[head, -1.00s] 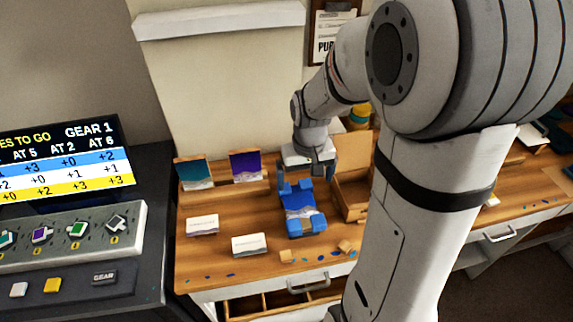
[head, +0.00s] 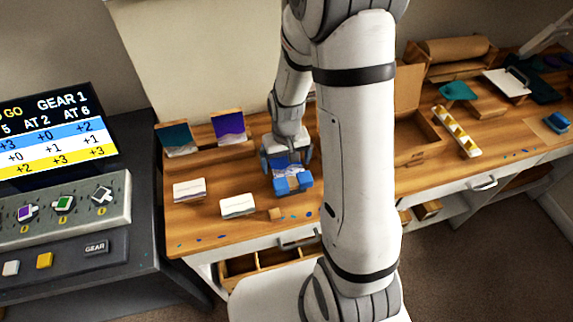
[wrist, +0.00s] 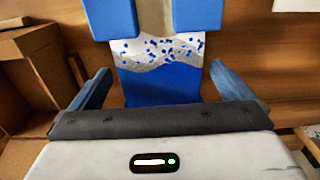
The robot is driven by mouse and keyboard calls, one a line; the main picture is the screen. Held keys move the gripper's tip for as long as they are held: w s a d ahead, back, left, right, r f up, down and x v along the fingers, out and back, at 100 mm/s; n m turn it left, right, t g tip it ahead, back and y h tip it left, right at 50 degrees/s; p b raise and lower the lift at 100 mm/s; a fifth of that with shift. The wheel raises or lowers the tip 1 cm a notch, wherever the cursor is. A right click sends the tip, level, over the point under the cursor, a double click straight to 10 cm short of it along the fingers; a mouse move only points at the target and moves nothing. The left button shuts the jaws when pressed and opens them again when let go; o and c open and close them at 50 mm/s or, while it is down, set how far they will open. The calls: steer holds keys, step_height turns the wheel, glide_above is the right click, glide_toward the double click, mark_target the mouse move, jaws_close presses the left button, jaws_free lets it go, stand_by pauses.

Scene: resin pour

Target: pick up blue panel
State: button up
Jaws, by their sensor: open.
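The blue panel (head: 291,172) lies in a holder with blue blocks (head: 303,182) on the wooden bench. In the wrist view the panel (wrist: 161,86) is blue with a white and grey wavy band speckled with blue dots. Two blue holder blocks (wrist: 198,18) cover parts of its far end. My gripper (head: 287,161) is open over the near part of the panel in the wrist view, one finger on each side with gaps between. Whether the fingers reach down to panel height I cannot tell.
A teal panel (head: 175,138) and a purple panel (head: 230,127) stand on wooden racks behind. Two white cards (head: 189,190) stand to the left. An open wooden box (head: 418,137) stands to the right, partly hidden by my arm.

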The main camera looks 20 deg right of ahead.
steer(key=shift+c, duration=0.2)
steer(key=c, duration=0.8)
steer(key=shift+c, duration=0.2)
